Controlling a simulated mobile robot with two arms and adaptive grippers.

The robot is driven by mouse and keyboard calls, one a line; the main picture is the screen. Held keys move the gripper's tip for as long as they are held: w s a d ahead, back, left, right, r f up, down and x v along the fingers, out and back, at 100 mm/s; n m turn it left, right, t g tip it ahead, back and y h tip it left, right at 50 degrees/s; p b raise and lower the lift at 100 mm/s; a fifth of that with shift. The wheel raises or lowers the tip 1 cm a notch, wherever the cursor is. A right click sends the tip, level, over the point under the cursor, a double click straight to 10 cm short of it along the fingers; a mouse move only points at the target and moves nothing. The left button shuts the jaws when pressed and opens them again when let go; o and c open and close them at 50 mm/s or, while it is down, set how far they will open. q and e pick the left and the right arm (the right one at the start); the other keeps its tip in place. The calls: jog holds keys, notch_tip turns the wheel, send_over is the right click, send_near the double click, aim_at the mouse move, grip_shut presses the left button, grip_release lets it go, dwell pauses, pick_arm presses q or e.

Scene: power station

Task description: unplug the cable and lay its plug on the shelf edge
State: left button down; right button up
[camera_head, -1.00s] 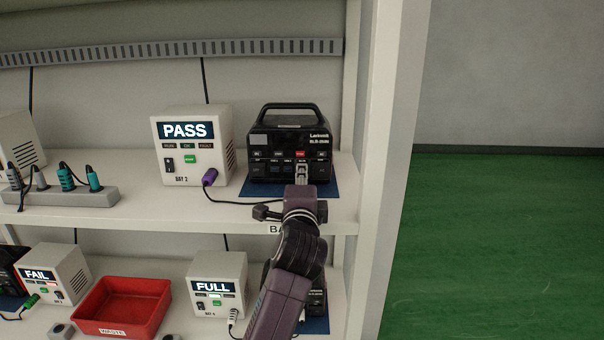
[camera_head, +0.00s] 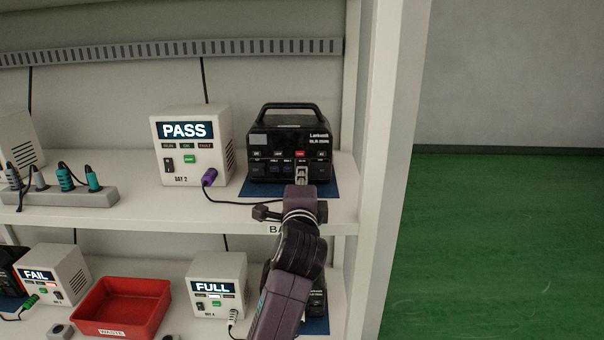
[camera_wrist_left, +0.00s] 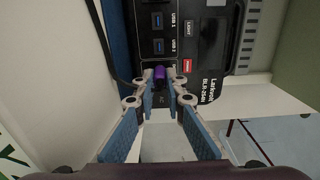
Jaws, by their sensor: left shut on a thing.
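The black power station (camera_head: 289,147) stands upright on its blue mat (camera_head: 330,188) on the upper shelf. My left gripper (camera_head: 301,174) is at the lower right of its front. In the left wrist view my gripper (camera_wrist_left: 159,86) is shut on a small purple plug (camera_wrist_left: 159,72) right against the station's front face, beside the AC marking. I cannot tell how deep the plug sits. A dark cable (camera_head: 240,203) runs along the shelf edge (camera_head: 180,216) from the purple connector (camera_head: 209,177) on the PASS tester (camera_head: 190,146) and passes behind my gripper. My right gripper is not in view.
A grey power strip (camera_head: 70,198) with several plugs lies on the upper shelf at left. The lower shelf holds a red bin (camera_head: 122,327), a FAIL tester (camera_head: 58,272) and a FULL tester (camera_head: 217,281). The shelf's side post (camera_head: 383,150) stands close on the right.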

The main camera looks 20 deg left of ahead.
pick_arm(q)
jog(key=shift+s, duration=0.2)
jog(key=shift+s+d, duration=0.25)
jog(key=shift+s, duration=0.3)
jog(key=shift+v, duration=1.3)
jog(key=shift+s+d+f, duration=0.1)
jog(key=shift+f, duration=0.05)
